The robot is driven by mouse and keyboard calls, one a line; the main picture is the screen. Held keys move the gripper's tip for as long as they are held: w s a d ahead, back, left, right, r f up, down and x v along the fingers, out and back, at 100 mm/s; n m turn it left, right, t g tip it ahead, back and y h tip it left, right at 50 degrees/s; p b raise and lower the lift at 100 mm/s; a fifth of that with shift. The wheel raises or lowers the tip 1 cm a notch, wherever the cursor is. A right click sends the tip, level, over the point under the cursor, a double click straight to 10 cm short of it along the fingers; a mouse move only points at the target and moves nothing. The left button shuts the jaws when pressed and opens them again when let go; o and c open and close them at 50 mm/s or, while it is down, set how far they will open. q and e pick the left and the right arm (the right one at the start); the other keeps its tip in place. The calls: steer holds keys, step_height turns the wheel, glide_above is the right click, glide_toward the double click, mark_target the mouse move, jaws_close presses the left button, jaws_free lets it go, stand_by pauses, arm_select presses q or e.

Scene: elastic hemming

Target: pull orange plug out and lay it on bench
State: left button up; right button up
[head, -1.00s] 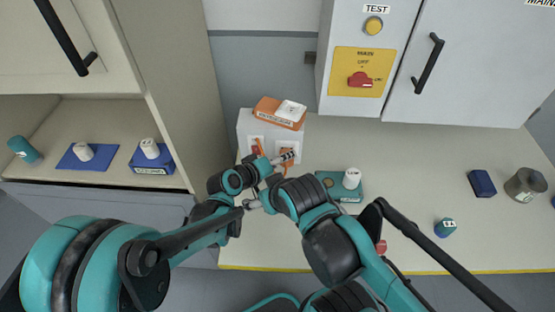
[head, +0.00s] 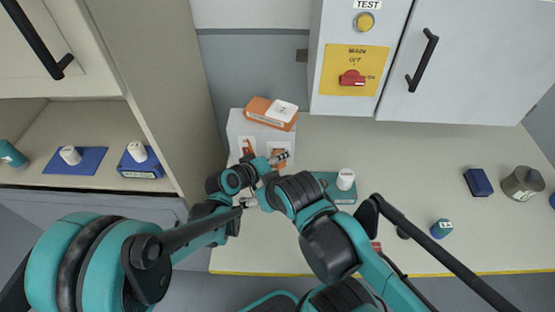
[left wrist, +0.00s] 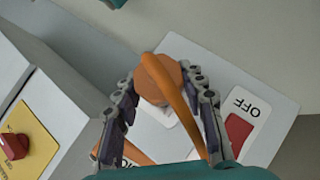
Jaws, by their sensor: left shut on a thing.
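The orange plug (left wrist: 158,80) fills the space between the fingers of my left gripper (left wrist: 165,100) in the left wrist view. Whether the plug's pins are still in the socket is hidden. In the head view my left gripper (head: 281,157) is at the front of the white socket box (head: 236,125). My right gripper (head: 249,202) is just below it, too small to read.
An orange box (head: 262,113) lies on the socket box. The bench (head: 420,150) has a green block with a white cylinder (head: 345,180) close to the right, and a blue block (head: 478,182) and a grey canister (head: 522,184) farther right. A grey cabinet (head: 450,70) stands behind.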

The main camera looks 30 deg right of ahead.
arm_select(q)
steer(key=shift+s, duration=0.1)
steer(key=shift+s+a, duration=0.4)
steer(key=shift+s, duration=0.2)
steer(key=shift+s+a, duration=0.35)
steer(key=shift+s, duration=0.2)
